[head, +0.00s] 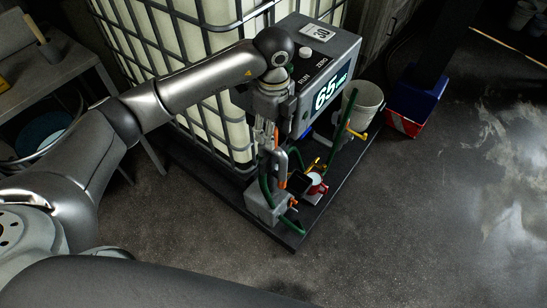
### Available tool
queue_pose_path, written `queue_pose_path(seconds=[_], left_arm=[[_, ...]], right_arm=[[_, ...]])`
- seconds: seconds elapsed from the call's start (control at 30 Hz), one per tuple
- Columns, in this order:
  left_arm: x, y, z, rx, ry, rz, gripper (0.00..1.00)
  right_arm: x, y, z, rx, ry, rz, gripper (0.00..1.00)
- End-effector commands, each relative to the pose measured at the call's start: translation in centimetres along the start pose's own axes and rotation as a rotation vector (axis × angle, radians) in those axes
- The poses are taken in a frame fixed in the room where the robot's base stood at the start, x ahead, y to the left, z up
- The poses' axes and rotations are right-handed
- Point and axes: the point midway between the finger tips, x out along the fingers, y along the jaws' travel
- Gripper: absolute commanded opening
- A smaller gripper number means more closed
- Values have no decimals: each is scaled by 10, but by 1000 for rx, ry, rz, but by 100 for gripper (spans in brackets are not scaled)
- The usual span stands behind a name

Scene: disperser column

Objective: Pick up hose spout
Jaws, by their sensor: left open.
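My left gripper (267,138) reaches down over the grey dispenser from the left. It is open, with its fingers pointing down close to the upper end of a green hose (265,184). The hose rises beside a grey box (268,204) on the dark platform. A grey curved pipe with orange parts (295,157) stands just right of the fingers. The hose spout is too small and too covered by the gripper to make out clearly. I cannot tell whether the fingers touch it. My right gripper is out of view.
A control box (330,62) with a lit display stands behind the gripper, against a caged white tank (215,70). A white bucket (364,98) and a red and white item (315,184) are on the right. Open floor (430,225) lies at right.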

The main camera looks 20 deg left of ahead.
Motion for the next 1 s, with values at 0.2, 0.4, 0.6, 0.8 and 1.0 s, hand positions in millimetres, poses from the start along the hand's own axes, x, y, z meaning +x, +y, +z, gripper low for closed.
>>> queue_pose_path(seconds=[0.2,0.4,0.6,0.8,1.0], left_arm=[[28,1,0,-1,-1,5,48],[48,0,0,-1,-1,2,48],[50,0,0,0,0,0,48],[50,0,0,0,0,0,26],[50,0,0,0,-1,0,1]], right_arm=[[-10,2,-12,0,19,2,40],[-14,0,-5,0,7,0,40],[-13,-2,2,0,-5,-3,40],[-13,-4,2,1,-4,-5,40],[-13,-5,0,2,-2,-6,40]])
